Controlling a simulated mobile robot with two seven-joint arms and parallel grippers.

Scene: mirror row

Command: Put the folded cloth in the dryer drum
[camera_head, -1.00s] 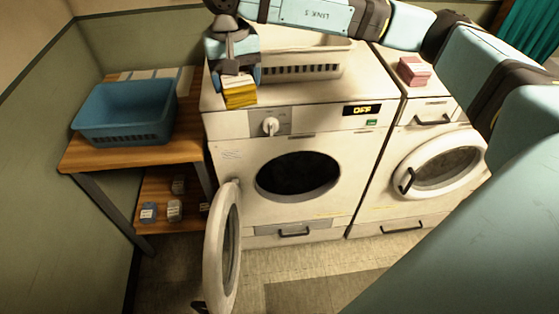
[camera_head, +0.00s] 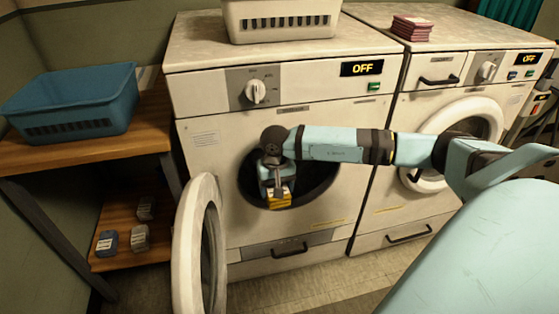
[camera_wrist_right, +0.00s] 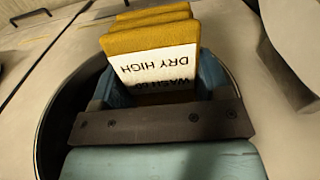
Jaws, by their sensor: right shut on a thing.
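My right gripper (camera_head: 278,188) is shut on the folded yellow cloth (camera_head: 280,203). In the right wrist view the cloth (camera_wrist_right: 152,42) shows several layers and a white label reading "WASH 60" and "DRY HIGH", between the blue fingers (camera_wrist_right: 150,88). The cloth and gripper overlap the dark round drum opening (camera_head: 322,180) of the left machine. I cannot tell how far inside they are. That machine's round door (camera_head: 185,248) stands open to the left. The drum's dark rim (camera_wrist_right: 50,135) also shows in the right wrist view. My left gripper is not in view.
A white basket (camera_head: 283,22) stands on the left machine. A blue basket (camera_head: 70,100) is on the wooden shelf (camera_head: 110,146). Pink folded cloths (camera_head: 412,28) lie on the right machine, whose door (camera_head: 470,122) is closed. Both displays read OFF.

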